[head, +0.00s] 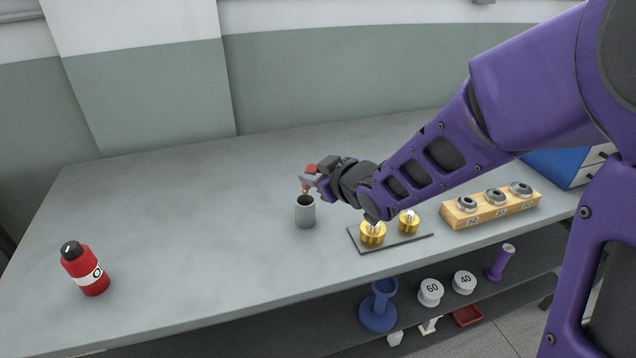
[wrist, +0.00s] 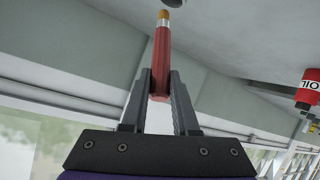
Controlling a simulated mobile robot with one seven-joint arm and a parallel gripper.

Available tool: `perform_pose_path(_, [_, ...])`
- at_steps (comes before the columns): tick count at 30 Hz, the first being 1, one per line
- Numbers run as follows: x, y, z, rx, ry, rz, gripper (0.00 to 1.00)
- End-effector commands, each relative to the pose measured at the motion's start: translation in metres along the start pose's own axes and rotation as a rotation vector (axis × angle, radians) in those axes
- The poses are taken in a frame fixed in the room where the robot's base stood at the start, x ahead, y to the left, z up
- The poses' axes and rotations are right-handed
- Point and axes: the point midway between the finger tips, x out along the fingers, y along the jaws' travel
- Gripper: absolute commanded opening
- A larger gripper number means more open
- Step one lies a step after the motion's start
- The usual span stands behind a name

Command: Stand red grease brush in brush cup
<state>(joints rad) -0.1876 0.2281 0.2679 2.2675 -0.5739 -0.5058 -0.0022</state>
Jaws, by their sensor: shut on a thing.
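The red grease brush (wrist: 161,50) is held between the two fingers of my gripper (wrist: 160,82) in the wrist view. Its brass-coloured end points away from the gripper. In the head view my gripper (head: 311,180) is above the grey brush cup (head: 305,213), with a bit of the red brush (head: 311,168) showing. The brush's lower end is just over or at the cup's open top; I cannot tell whether it is inside. The cup stands upright on the bench. A small dark part at the wrist view's top edge may be the cup.
A red bottle (head: 85,268) stands at the bench's left. Right of the cup are a dark plate (head: 410,238) with brass pieces and a wooden block (head: 490,210) holding metal rings. A blue box (head: 560,160) is farther right.

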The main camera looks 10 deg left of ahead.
Motion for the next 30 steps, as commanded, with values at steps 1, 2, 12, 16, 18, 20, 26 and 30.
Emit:
perform_pose_path(1, [0.005, -0.004, 0.010, 0.000, -0.003, -0.003, 0.00])
perform_pose_path(2, [0.007, -0.005, 0.014, 0.002, -0.004, -0.003, 0.00])
perform_pose_path(12, [0.012, -0.008, 0.024, -0.001, -0.001, 0.000, 0.00])
perform_pose_path(16, [0.014, -0.009, 0.028, -0.001, -0.001, -0.001, 0.00])
perform_pose_path(18, [0.015, -0.010, 0.030, -0.001, -0.001, -0.001, 0.00])
perform_pose_path(20, [0.015, -0.010, 0.031, -0.001, -0.001, -0.001, 0.00])
perform_pose_path(26, [0.018, -0.012, 0.035, -0.001, 0.000, 0.000, 0.00])
perform_pose_path(30, [0.017, -0.011, 0.034, -0.001, -0.001, -0.001, 0.37])
